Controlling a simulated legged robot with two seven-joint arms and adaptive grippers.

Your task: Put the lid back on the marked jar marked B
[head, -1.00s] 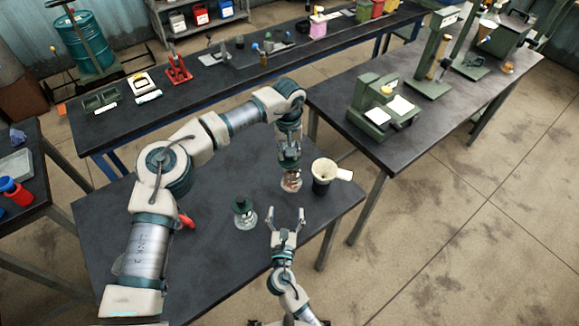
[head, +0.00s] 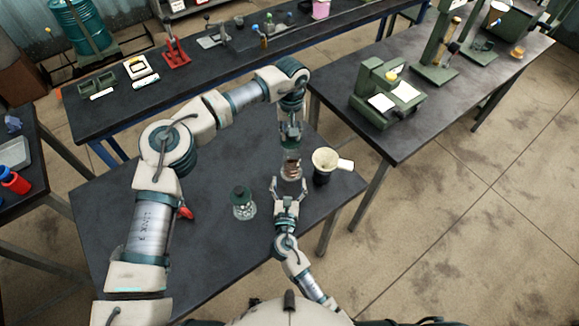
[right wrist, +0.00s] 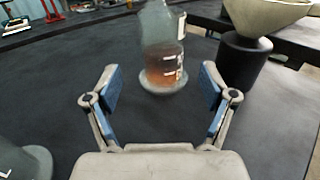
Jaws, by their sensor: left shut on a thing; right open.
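A clear jar with reddish-brown liquid (head: 291,168) stands on the near table, below my left gripper (head: 291,148). The left gripper is shut at the jar's top; its fingers mostly hide what they hold, which looks like the lid. The jar also shows in the right wrist view (right wrist: 163,55), upright, with white marks I cannot read as a letter; its top is cut off. My right gripper (head: 288,183) is open just in front of the jar. In the right wrist view its spread fingers (right wrist: 157,88) are empty, with the jar ahead between them.
A cream funnel cup on a black stand (head: 325,164) is close to the right of the jar. A red-handled object (head: 186,212) lies by my left arm. The table's right edge is near.

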